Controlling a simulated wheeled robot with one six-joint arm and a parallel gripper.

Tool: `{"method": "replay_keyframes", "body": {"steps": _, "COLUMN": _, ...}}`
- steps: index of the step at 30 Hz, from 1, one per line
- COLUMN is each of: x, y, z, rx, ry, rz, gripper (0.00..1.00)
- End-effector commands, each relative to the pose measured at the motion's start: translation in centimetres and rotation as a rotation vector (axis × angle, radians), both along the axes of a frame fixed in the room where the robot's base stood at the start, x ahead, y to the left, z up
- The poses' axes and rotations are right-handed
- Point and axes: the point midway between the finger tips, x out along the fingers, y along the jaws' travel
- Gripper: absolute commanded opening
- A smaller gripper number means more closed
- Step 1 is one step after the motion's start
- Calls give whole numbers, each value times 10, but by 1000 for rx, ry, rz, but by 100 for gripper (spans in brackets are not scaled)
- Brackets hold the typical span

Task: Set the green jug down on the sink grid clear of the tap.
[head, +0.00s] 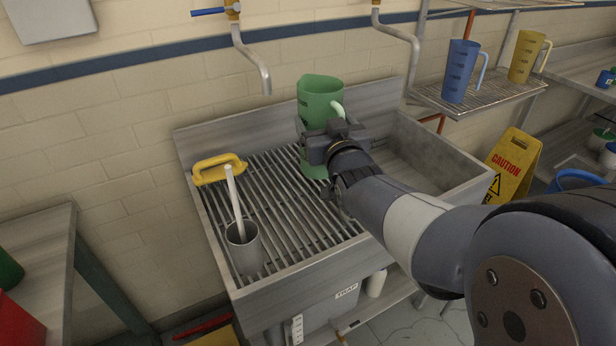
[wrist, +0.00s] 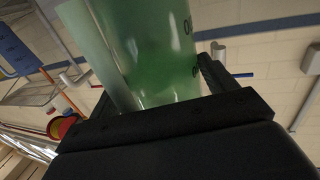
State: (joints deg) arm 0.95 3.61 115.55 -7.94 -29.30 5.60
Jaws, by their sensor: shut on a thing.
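The green jug (head: 320,97) is upright at the back of the sink, in front of the back wall and between the two taps in the head view. My gripper (head: 322,143) is shut on it, and my wrist hides part of its body and handle side. In the wrist view the jug (wrist: 150,50) fills the space between the fingers. The sink grid (head: 290,215) lies below and to the left. I cannot tell whether the jug's base touches the grid. The left tap (head: 254,60) hangs left of the jug; the right tap (head: 400,35) is to its right.
A grey cup (head: 243,250) with a yellow-handled brush (head: 220,170) stands on the grid's left. A blue jug (head: 461,70) and a yellow jug (head: 526,55) stand on the rack at right. A caution sign (head: 512,165) is beside the sink. The grid's front middle is clear.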

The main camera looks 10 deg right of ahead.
Motion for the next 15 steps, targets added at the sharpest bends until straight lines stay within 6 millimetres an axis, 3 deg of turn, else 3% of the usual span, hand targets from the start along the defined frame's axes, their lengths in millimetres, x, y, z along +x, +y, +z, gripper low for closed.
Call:
{"method": "replay_keyframes", "body": {"steps": 1, "x": 0, "y": 0, "z": -15, "rx": 0, "ry": 2, "rz": 1, "gripper": 37}}
{"method": "replay_keyframes", "body": {"steps": 6, "x": 0, "y": 0, "z": -56, "rx": 0, "ry": 2, "rz": 1, "gripper": 37}}
{"method": "replay_keyframes", "body": {"steps": 15, "x": 0, "y": 1, "z": -85, "rx": -1, "ry": -4, "rz": 1, "gripper": 37}}
